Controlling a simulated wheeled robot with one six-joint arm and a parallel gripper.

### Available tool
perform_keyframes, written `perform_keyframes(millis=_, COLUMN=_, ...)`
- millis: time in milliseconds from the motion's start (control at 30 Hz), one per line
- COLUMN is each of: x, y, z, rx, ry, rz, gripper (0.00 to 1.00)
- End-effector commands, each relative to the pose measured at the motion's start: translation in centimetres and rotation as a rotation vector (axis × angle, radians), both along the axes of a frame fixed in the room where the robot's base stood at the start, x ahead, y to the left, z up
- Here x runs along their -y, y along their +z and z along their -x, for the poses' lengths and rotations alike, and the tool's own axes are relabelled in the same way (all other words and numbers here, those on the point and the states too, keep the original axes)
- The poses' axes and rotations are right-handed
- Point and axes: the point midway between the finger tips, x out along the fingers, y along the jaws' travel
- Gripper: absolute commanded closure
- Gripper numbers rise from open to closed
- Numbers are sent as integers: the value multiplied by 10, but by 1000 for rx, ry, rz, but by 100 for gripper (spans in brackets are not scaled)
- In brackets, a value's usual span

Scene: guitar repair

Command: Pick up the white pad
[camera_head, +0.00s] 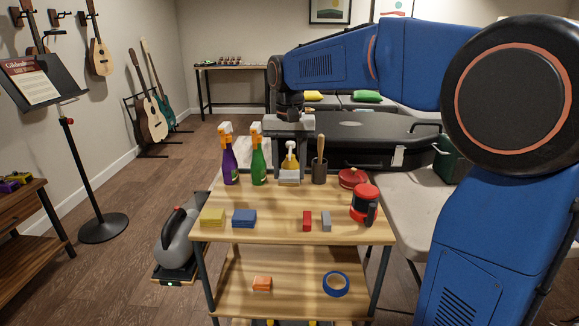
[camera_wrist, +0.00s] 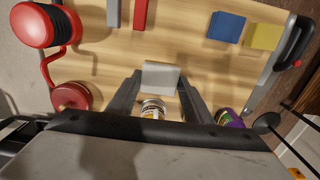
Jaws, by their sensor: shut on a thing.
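The white pad (camera_head: 289,178) is a small pale grey-white block near the back of the cart's wooden top (camera_head: 270,211). My gripper (camera_head: 290,168) reaches down over it, with one finger on each side, and is shut on it. In the wrist view the pad (camera_wrist: 160,77) sits between my two fingertips (camera_wrist: 161,88). I cannot tell whether the pad touches the wood.
Purple (camera_head: 230,163) and green (camera_head: 258,164) spray bottles stand left of my gripper, and a dark cup (camera_head: 319,173) right. Yellow (camera_head: 212,217) and blue (camera_head: 244,218) pads, a red block (camera_head: 307,221) and a grey block (camera_head: 326,221) lie in front.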

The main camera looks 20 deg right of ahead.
Motion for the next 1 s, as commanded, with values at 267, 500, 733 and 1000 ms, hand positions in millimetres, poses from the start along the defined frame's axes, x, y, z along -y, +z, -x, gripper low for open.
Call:
perform_keyframes(millis=267, x=-18, y=1, z=54, rx=2, ry=4, rz=0, gripper=75)
perform_keyframes(millis=500, x=-35, y=1, z=109, rx=2, ry=4, rz=0, gripper=75)
perform_keyframes(millis=733, x=-46, y=0, z=141, rx=0, ry=3, rz=0, gripper=75)
perform_keyframes(millis=1000, x=-49, y=0, z=152, rx=0, ry=1, rz=0, gripper=75)
